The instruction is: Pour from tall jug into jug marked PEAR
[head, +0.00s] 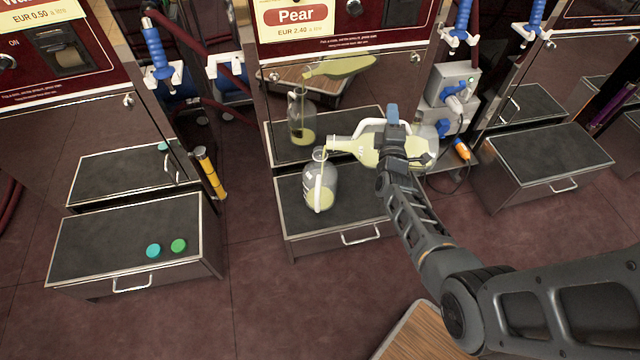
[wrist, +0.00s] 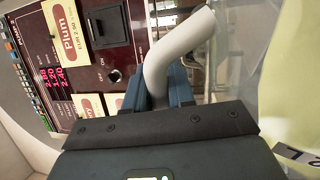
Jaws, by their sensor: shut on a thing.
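The tall jug (head: 365,148) is clear with a white handle (head: 372,124) and holds pale yellow-green liquid. It is tipped nearly level, its mouth to the left, at the neck of the receiving jug. My gripper (head: 392,118) is shut on that handle; the wrist view shows the handle (wrist: 180,55) between the blue fingers. The receiving jug (head: 322,188) stands upright on the shelf below the Pear sign, with yellow-green liquid low inside and a thin yellowish streak down from its neck. I cannot read a PEAR mark on it.
The Pear shelf (head: 355,222) has bare room in front. A teal cap (head: 153,250) and a green cap (head: 179,246) lie on the left shelf (head: 90,245). The right shelf (head: 550,155) is empty. Shiny panels behind reflect the jugs. A wooden surface (head: 425,335) is near me.

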